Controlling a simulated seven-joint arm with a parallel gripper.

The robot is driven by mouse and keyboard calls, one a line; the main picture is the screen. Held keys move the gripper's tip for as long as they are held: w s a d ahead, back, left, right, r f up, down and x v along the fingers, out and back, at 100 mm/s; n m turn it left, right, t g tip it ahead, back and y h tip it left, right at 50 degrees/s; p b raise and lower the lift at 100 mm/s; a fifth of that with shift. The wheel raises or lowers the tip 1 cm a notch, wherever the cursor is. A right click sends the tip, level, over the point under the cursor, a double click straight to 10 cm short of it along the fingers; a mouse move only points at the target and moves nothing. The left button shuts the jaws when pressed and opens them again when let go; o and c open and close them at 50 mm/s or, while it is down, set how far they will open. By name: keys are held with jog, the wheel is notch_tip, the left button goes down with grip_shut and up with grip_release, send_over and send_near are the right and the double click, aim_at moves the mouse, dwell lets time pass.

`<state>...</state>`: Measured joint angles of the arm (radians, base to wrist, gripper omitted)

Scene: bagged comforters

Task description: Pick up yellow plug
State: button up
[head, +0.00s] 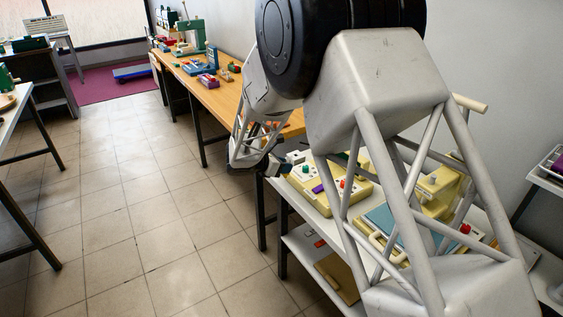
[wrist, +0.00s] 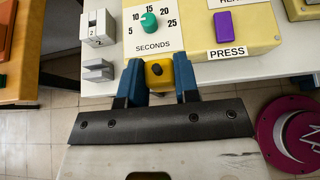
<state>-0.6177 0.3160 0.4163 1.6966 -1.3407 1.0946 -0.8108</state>
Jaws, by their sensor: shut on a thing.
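The yellow plug (wrist: 158,74) is a small yellow block with a dark round spot on top, seen in the wrist view. My gripper (wrist: 158,84) has its two blue fingers on either side of the plug and is shut on it. The plug is at the front edge of the white table, just in front of the cream device with the seconds dial. I cannot tell whether the plug touches the table. In the head view my gripper (head: 268,168) is at the left end of the white table, and the plug cannot be made out there.
The cream device (wrist: 195,48) has a green knob (wrist: 149,21) and a purple button (wrist: 223,27). A white switch block (wrist: 98,28) and a grey block (wrist: 97,69) stand left of it. A magenta disc (wrist: 290,133) is at lower right. Open tiled floor (head: 130,220) lies left of the tables.

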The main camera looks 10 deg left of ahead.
jog(key=shift+s+d, duration=0.25)
jog(key=shift+s, duration=0.25)
